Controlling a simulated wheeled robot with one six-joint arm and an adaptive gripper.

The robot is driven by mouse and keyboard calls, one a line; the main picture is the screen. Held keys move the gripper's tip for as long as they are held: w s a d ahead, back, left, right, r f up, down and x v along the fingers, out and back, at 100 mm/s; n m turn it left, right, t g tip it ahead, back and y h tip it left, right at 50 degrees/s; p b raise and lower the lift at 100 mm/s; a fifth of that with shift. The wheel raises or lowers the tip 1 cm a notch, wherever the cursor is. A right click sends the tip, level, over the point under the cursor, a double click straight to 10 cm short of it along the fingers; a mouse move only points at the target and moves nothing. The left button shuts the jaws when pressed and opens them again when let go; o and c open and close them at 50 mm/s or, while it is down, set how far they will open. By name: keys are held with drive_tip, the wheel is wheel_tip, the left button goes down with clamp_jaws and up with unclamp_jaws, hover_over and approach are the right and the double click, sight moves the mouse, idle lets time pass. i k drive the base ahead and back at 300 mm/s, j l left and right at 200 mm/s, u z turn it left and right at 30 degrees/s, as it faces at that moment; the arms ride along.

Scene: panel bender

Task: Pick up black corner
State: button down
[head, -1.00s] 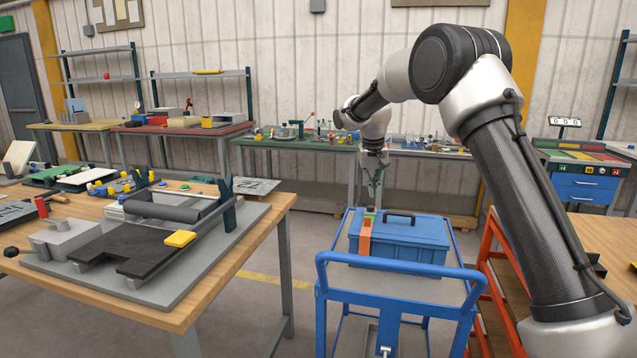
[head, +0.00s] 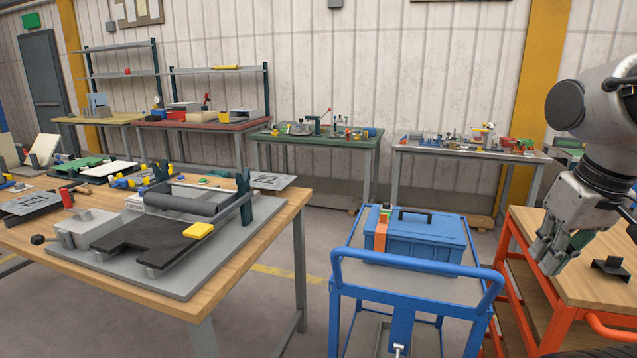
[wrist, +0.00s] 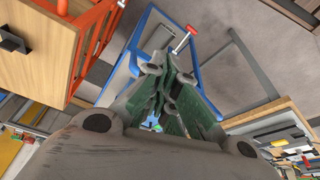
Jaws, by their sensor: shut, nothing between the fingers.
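The black corner (head: 610,268) is a small dark angled bracket resting on the wooden top of the orange-framed bench (head: 577,288) at the right. It also shows in the wrist view as a dark piece (wrist: 13,40) at the upper left. My gripper (head: 547,262) is shut and empty, pointing down at the left edge of that bench. It is left of the black corner and apart from it. In the wrist view my gripper's green-padded fingers (wrist: 168,95) are together over the blue cart and floor.
A blue cart (head: 345,275) stands left of the orange bench, carrying a blue toolbox (head: 430,240) with an orange strip. A wooden workbench (head: 265,235) with a grey fixture is at the left. Floor shows between them. Several benches line the back wall.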

sight(612, 265)
drive_tip(key=z, duration=1.3)
